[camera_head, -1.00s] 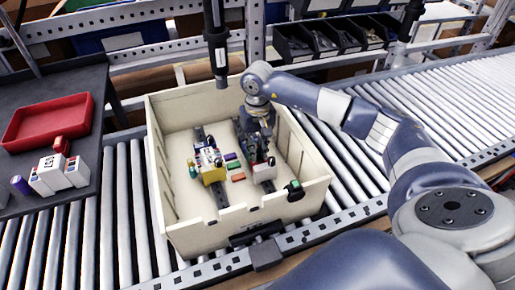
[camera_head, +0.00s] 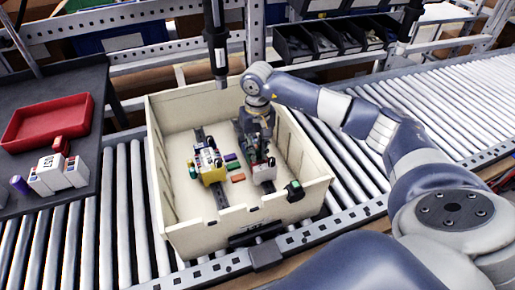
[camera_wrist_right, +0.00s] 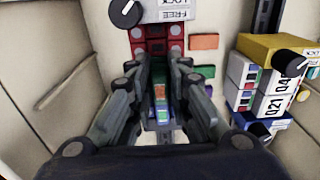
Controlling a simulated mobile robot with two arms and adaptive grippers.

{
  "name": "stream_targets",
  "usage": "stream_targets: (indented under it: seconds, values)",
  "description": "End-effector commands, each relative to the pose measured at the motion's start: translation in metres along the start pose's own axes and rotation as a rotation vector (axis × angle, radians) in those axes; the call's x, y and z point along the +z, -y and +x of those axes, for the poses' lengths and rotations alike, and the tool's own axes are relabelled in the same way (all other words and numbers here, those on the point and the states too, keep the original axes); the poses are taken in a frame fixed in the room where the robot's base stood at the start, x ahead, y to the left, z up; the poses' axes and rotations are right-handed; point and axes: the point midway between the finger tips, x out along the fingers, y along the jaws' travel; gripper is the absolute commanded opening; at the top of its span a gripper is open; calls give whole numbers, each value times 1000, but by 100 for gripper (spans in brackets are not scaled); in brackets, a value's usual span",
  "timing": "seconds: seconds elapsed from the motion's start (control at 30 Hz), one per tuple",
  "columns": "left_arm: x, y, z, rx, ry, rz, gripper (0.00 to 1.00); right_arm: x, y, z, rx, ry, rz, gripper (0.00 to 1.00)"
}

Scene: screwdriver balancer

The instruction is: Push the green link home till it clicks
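My right gripper (camera_wrist_right: 161,66) reaches down into the cream crate (camera_head: 293,158), over the right-hand dark rail; it also shows in the head view (camera_head: 258,133). Its two fingers stand close together with a narrow gap. In that gap a small piece with green and purple patches (camera_wrist_right: 160,98) shows; whether the fingers touch it is unclear. Red blocks (camera_wrist_right: 156,32) in a row lie just beyond the fingertips, by a white block marked FREE and LOCK (camera_wrist_right: 172,13). A loose green block (camera_wrist_right: 204,72) lies right of the fingers. I cannot tell which green piece is the link. My left gripper is not in view.
Orange (camera_wrist_right: 204,41) and purple (camera_wrist_right: 207,90) blocks lie on the crate floor. A yellow-and-white unit (camera_wrist_right: 270,75) with a black knob stands to the right in the wrist view. A dark tool (camera_head: 218,60) hangs above the crate. A red tray (camera_head: 45,122) lies on the left table.

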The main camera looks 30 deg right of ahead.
Motion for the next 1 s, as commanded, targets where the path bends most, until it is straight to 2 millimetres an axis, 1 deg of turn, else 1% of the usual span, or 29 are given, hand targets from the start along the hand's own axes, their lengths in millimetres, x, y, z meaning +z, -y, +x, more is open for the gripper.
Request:
stream_targets:
  seconds: [0.03, 0.07, 1.0]
  values:
    - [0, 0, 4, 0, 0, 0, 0, 15, 1, 25, 12, 47, -10, 36]
    - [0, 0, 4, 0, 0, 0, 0, 15, 1, 25, 12, 47, -10, 39]
    - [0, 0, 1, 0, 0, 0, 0, 16, -4, 22, 25, 49, -9, 39]
